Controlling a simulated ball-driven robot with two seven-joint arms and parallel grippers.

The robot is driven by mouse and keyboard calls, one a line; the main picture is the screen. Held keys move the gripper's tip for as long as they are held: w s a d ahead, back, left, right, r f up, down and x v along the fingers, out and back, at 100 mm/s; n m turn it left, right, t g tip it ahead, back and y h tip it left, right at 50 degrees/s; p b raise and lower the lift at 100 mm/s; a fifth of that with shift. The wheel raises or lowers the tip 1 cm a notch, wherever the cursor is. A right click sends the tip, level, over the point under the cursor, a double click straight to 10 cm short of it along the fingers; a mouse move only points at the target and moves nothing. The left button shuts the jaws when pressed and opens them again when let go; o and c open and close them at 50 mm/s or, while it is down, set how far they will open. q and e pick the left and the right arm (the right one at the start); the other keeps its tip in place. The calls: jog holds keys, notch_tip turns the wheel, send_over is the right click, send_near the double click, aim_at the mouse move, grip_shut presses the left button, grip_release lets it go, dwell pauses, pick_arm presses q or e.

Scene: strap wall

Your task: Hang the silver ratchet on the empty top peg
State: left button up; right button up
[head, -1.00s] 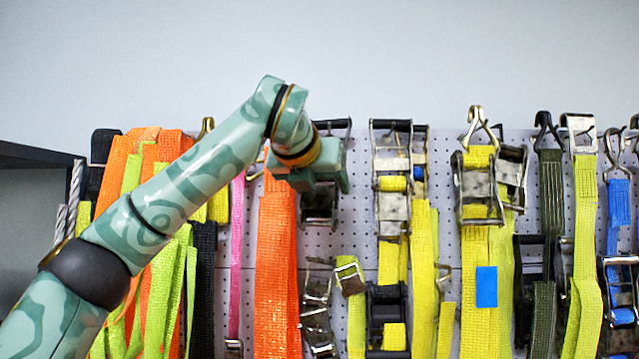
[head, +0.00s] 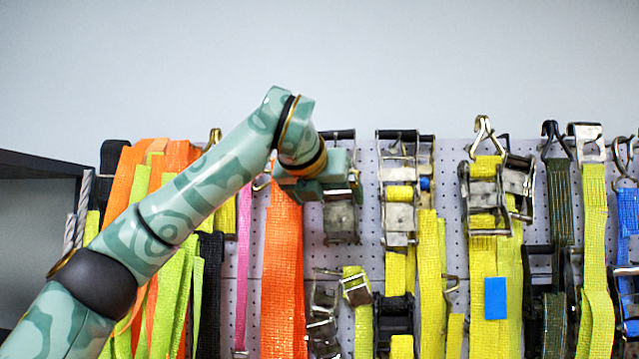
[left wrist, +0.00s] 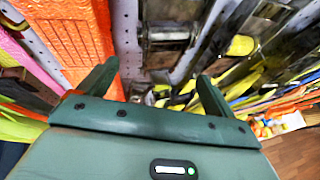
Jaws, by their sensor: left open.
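A silver ratchet (head: 341,217) with a dark handle bar (head: 338,134) above it is upright against the pegboard, between the wide orange strap and the yellow-strapped ratchets. My left gripper (head: 335,186) is in front of its upper part and hides the middle of it. In the left wrist view my gripper (left wrist: 154,82) has its two fingers spread, with nothing between the tips. A metal ratchet (left wrist: 165,38) lies beyond them, apart from the fingers as far as I can see. I cannot make out an empty top peg; what holds the ratchet is hidden. My right gripper is not in view.
The orange strap (head: 283,270) hangs close left of my gripper. A yellow-strapped silver ratchet (head: 399,217) is to the right, and small buckles (head: 323,325) hang below. More straps and hooks crowd the pegboard (head: 368,235). The plain wall above is clear.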

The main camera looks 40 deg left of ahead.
pick_arm(q)
jog(key=b+v, duration=0.3)
jog(key=v, duration=1.3)
jog(key=shift+s, duration=0.2)
jog(key=shift+w+d, duration=0.1)
jog(key=shift+d, duration=0.05)
